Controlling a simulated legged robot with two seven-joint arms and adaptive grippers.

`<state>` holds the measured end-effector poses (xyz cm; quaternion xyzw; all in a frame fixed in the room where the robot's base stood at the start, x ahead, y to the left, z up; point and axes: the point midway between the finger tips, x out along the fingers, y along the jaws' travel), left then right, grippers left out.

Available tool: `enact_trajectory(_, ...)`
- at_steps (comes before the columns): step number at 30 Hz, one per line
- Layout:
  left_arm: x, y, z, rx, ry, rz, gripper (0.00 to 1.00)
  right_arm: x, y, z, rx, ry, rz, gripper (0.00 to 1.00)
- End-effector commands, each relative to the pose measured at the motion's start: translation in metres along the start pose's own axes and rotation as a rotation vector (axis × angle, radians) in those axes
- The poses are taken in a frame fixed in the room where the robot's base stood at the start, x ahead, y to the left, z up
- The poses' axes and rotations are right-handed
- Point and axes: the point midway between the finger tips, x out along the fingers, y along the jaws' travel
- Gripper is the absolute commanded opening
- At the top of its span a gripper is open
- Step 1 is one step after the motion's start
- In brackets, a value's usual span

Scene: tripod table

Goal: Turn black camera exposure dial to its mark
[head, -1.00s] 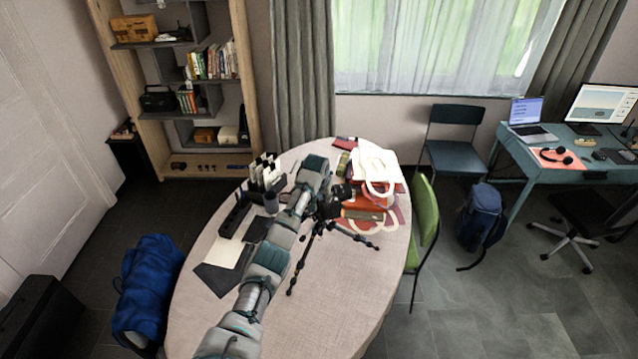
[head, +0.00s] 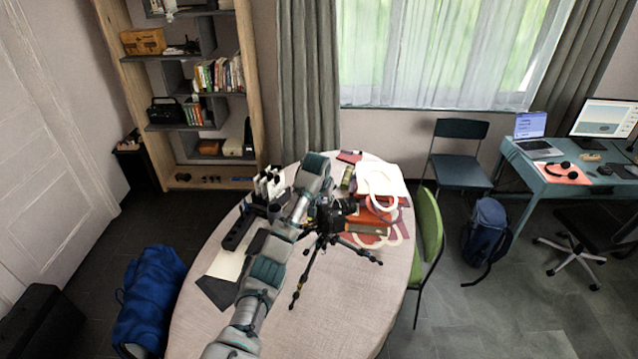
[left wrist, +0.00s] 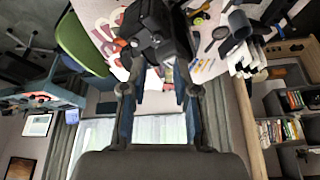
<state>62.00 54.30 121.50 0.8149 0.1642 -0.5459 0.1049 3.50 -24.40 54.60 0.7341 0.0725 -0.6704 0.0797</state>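The black camera (head: 342,208) sits on a black tripod (head: 318,246) on the oval table (head: 330,310). In the left wrist view the camera (left wrist: 152,38) is a dark shape at the top middle, just beyond my left fingertips. My left gripper (left wrist: 160,78) has its two fingers apart, one on each side of the view, with the camera's dark body showing past and between their tips. I cannot tell whether they touch it. The exposure dial and its mark are too small and dark to make out. In the head view my left arm hides most of the gripper. My right gripper is not in view.
Red boxes or books (head: 372,218) and a white bag (head: 380,180) lie right of the camera. A dark holder with white items (head: 268,188) and a dark folder (head: 216,291) are left of my arm. A green chair (head: 428,240) stands at the table's right. The front table is clear.

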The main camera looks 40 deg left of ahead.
Motion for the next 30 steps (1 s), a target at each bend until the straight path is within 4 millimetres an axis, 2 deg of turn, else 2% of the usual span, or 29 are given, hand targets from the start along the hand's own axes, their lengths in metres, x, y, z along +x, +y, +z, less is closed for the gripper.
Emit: enact_trajectory(30,-0.079,-0.003,-0.001,0.000,0.001,0.001,0.30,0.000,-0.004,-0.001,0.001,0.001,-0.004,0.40)
